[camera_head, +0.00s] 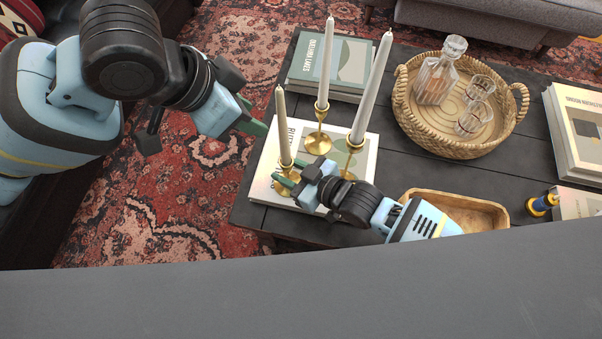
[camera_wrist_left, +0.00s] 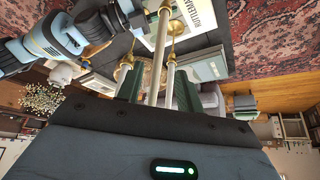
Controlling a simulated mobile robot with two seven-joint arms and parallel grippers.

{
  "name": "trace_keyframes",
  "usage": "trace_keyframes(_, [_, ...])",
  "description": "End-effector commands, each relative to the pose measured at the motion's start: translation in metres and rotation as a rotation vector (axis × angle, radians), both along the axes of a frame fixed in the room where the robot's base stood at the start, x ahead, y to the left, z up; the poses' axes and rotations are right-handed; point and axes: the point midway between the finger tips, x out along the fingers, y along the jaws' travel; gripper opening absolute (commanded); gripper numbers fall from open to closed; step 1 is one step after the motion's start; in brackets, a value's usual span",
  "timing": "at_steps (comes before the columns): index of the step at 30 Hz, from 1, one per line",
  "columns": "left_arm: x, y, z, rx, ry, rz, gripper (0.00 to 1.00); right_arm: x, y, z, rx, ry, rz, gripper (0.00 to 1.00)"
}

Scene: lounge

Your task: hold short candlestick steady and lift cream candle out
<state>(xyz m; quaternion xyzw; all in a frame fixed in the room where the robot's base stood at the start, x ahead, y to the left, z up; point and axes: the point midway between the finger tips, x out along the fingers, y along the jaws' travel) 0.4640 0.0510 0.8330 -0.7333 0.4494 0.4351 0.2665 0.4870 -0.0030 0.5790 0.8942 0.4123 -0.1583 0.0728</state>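The cream candle (camera_head: 282,125) stands upright in the short brass candlestick (camera_head: 287,172), on a book at the table's left end. My right gripper (camera_head: 292,177) is low at the candlestick, with a green finger pad on either side of its stem. Whether the pads press on the stem is unclear. My left gripper (camera_head: 258,127) is just left of the cream candle. The left wrist view shows its green fingers (camera_wrist_left: 160,92) apart, with candle shafts seen between them; the nearest is the cream candle (camera_wrist_left: 160,45). No grip on it is visible.
Two taller brass candlesticks (camera_head: 319,140) (camera_head: 352,158) with white candles (camera_head: 327,62) (camera_head: 372,88) stand close on the right. A wicker tray (camera_head: 447,148) with decanter and glasses, a wooden bowl (camera_head: 465,208) and books (camera_head: 578,130) occupy the dark table (camera_head: 400,176).

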Motion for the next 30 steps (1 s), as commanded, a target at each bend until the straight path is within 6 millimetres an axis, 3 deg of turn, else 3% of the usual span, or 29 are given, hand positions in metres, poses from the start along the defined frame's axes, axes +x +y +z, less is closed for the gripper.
trace_keyframes(6, [0.0,0.0,0.0,0.0,0.0,0.0,0.36,0.012,0.014,-0.006,0.001,-0.001,0.0,0.36])
trace_keyframes(17, [0.0,0.0,0.0,0.0,0.0,0.0,0.36,0.014,0.016,-0.008,0.0,0.0,0.0,0.36])
trace_keyframes(25, [0.0,0.0,0.0,0.0,0.0,0.0,0.36,0.014,0.016,-0.008,0.0,0.0,0.0,0.02])
trace_keyframes(30, [0.0,0.0,0.0,0.0,0.0,0.0,0.36,0.014,0.016,-0.008,0.0,0.0,0.0,0.0])
